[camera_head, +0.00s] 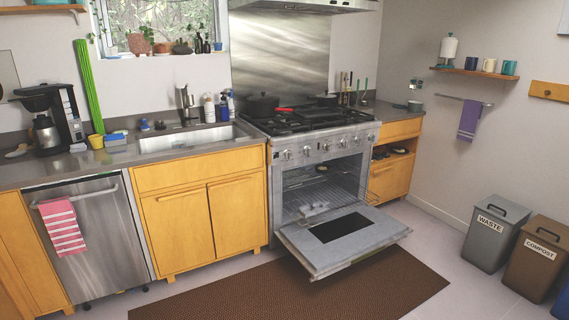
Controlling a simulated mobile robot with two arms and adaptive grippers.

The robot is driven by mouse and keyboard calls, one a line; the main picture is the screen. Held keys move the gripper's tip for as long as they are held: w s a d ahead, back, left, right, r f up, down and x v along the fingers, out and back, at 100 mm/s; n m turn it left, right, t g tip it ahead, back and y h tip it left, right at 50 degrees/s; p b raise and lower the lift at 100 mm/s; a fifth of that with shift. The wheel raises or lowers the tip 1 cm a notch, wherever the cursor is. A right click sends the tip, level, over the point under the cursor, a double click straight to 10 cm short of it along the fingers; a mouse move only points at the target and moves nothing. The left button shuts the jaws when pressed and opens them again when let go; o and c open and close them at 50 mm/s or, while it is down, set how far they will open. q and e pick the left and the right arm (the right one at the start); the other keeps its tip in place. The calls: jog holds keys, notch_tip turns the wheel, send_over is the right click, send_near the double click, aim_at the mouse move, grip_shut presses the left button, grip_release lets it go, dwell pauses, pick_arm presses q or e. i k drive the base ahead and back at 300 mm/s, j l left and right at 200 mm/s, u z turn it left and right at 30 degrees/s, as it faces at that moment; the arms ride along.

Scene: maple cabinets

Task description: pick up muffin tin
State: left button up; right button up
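I cannot make out a muffin tin for certain. The oven (340,236) stands with its door folded down and open. A small grey thing (314,210) sits low at the oven's mouth by the door's inner edge. A small dark thing (321,168) shows inside, near the upper rack. Both are too small to identify. Neither of my grippers is in view.
A brown mat (390,289) lies on the floor before the oven. The stove top carries a dark pot (263,105) and a pan. A sink (190,138) is at left. Waste (494,232) and compost (537,257) bins stand at right.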

aim_at(316, 208)
jog(key=i+u, duration=0.25)
jog(key=i, duration=2)
